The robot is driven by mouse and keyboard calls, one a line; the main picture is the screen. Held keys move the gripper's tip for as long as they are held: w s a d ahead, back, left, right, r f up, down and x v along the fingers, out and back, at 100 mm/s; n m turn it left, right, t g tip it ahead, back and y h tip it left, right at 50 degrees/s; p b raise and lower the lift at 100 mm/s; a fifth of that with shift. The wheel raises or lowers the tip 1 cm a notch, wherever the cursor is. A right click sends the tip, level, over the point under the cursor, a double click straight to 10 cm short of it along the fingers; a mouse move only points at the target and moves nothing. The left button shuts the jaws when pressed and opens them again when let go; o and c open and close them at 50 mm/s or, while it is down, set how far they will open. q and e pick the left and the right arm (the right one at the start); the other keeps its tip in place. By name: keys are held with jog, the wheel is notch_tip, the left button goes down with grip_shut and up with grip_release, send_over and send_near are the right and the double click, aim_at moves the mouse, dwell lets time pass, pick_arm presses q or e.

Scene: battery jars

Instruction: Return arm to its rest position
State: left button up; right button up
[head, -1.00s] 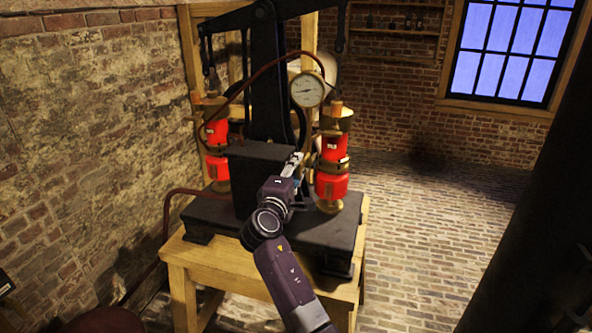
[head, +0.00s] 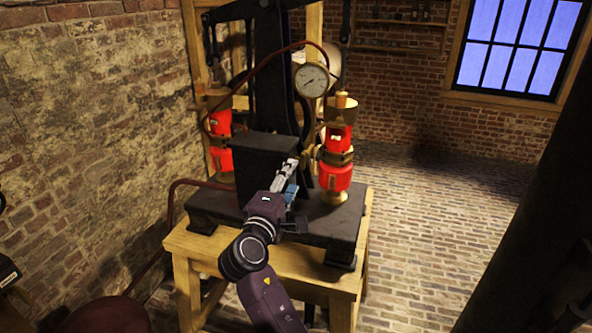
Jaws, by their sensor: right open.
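My right gripper (head: 289,178) is in the head view, in front of the black block of the pump machine (head: 268,160). It is open, and I see nothing between its fingers. My right arm (head: 252,245) reaches up to it from the bottom of the picture. A red and brass cylinder (head: 335,160) stands just right of the gripper, apart from it in the picture. My left gripper is not in view.
The machine's dark base (head: 325,222) rests on a wooden stand (head: 285,270). A second red cylinder (head: 219,126) stands at its left, and a round gauge (head: 312,80) sits above. Brick floor (head: 430,215) lies open to the right. A brick wall (head: 85,130) stands left.

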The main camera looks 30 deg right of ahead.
jog(key=shift+s+a, duration=0.5)
